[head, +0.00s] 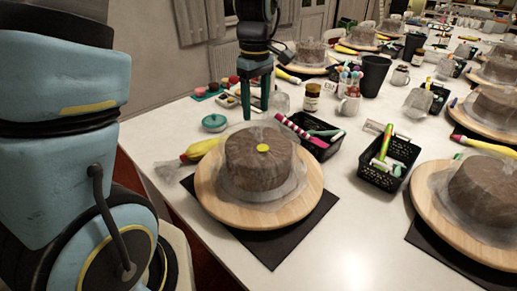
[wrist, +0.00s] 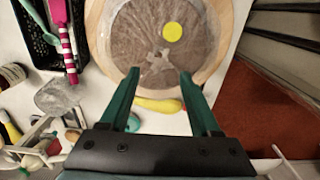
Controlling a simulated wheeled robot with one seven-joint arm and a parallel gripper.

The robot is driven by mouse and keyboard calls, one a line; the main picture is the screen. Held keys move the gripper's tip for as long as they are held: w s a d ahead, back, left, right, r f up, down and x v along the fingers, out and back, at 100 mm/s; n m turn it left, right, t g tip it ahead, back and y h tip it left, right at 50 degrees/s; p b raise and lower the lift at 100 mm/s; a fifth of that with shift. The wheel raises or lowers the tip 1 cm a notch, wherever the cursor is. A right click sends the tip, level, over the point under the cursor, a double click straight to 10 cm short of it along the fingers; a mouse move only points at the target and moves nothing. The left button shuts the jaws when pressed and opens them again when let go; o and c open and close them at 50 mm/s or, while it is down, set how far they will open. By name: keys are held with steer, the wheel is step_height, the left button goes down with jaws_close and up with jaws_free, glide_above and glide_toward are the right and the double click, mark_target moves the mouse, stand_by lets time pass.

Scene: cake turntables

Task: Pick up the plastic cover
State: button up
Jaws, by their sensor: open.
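A clear, crinkled plastic cover (head: 233,186) drapes over a round brown cake (head: 250,172) and spreads onto its wooden turntable (head: 262,218). A yellow round spot (head: 263,148) shows on top. In the wrist view the plastic cover (wrist: 158,65) lies ahead of the fingertips, with the yellow spot (wrist: 172,32) to the upper right. My gripper (head: 257,112) is open and empty, with fingers pointing down, above and behind the cake in the head view. In the wrist view its fingertips (wrist: 160,74) overlap the near edge of the cake. The height gap is hard to judge.
A black basket (head: 316,148) with a striped rolling tool stands right behind the cake. A yellow bottle (head: 200,149) and a teal round lid (head: 214,122) lie to the left. Another covered cake (head: 485,190) is at the right. Mugs and jars stand behind.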

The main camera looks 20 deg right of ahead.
mark_target(259, 129)
steer(key=shift+f, duration=0.7)
steer(key=shift+s+d+f+p, duration=0.15)
steer(key=shift+f+p, duration=0.4)
steer(key=shift+f, duration=0.75)
steer(key=shift+s+d+f+p, duration=0.15)
steer(key=shift+f+p, duration=0.35)
steer(key=shift+f, duration=0.8)
jaws_close()
